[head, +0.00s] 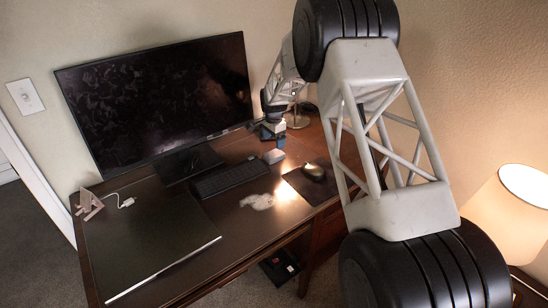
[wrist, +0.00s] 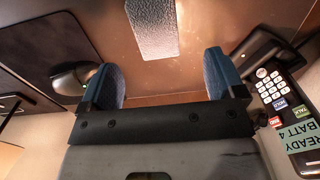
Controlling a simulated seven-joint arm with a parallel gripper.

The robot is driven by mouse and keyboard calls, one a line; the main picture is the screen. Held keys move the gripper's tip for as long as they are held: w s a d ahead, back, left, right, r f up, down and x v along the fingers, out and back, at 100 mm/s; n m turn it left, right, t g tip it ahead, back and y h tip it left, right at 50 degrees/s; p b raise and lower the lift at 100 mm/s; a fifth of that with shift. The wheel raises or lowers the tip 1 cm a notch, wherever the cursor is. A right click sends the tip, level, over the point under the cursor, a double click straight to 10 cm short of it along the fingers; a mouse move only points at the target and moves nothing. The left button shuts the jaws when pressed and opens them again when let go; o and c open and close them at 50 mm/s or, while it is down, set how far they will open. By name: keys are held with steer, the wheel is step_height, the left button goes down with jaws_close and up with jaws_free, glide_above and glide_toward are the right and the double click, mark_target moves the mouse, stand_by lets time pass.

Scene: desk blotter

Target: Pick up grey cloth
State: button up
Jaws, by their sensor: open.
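What looks like the grey cloth (wrist: 152,28) is a pale, textured, roughly rectangular piece lying flat on the brown desk. In the wrist view it is at the top centre, beyond my fingertips and between their lines. In the head view my gripper (head: 272,132) is low at the desk's back, right of the monitor.
A mouse (head: 313,171) on a dark pad (head: 296,181) lies to the right. A keyboard (head: 230,178), monitor (head: 160,100) and dark flat panel (head: 145,240) are left. A pale crumpled patch (head: 258,201) lies nearer. A keypad device (wrist: 275,90) is close beside my right finger.

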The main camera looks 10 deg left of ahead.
mark_target(274, 154)
steer(key=shift+f, duration=1.2)
steer(key=shift+s+d+f, duration=0.1)
steer(key=shift+s+f, duration=0.05)
steer(key=shift+f, duration=1.15)
steer(key=shift+s+f, duration=0.1)
steer(key=shift+f, duration=1.2)
steer(key=c, duration=1)
steer(key=shift+r, duration=0.2)
